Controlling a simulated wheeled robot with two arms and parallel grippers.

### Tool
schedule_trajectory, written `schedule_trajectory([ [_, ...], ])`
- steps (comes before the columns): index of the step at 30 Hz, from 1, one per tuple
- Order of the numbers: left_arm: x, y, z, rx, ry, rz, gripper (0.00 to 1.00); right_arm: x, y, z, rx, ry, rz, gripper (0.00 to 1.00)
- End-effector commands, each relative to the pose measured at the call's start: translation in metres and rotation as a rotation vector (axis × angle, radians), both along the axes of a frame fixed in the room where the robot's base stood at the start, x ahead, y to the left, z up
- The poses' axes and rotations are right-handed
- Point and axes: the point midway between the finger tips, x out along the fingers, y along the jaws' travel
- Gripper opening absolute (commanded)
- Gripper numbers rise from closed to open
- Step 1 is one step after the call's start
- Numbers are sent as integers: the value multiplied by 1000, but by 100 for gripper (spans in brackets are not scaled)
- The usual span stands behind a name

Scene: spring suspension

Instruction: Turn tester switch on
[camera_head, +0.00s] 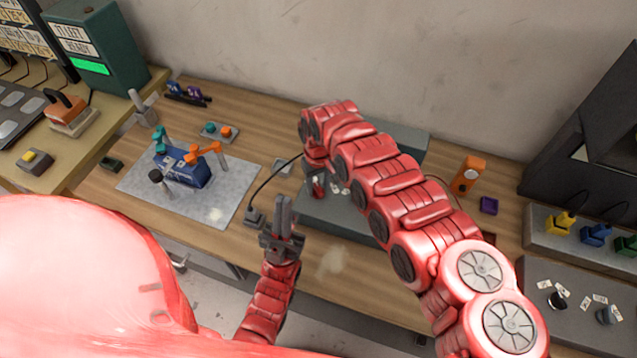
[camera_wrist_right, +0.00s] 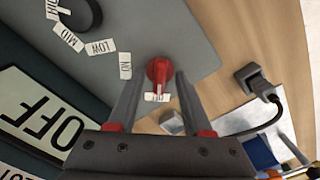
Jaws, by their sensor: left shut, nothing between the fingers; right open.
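The tester (camera_head: 340,215) is a grey-green box on the wooden bench, partly hidden behind my right arm in the head view. Its red switch (camera_wrist_right: 159,72) shows in the right wrist view, with an ON label (camera_wrist_right: 125,66) beside it. The switch's lever points toward another label (camera_wrist_right: 157,97), partly covered and hard to read. A tester display (camera_wrist_right: 42,125) reads OFF. My right gripper (camera_wrist_right: 157,80) is open, its fingertips on either side of the switch; contact cannot be told. My left gripper (camera_head: 284,212) is shut and empty, in front of the tester's left side.
A black plug (camera_head: 254,214) with a cable is left of the tester. A grey mat (camera_head: 215,208) holds a blue device (camera_head: 183,168) with orange and teal clamps. An orange device (camera_head: 468,175) stands to the right. A dial (camera_wrist_right: 78,14) with MID and LOW labels is near the switch.

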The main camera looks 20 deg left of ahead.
Motion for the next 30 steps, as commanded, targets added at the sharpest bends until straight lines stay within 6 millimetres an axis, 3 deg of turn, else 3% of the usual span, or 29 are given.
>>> schedule_trajectory([
  [4, 0, 0, 0, 0, 0, 0, 0, 0, 0, 0, 0, 0, 0, 50],
  [12, 0, 0, 0, 0, 0, 0, 0, 0, 0, 1, 0, 0, 0, 1],
  [30, 0, 0, -2, 0, 0, 0, 0, 0, 0, 1, 0, 0, -77, 0],
])
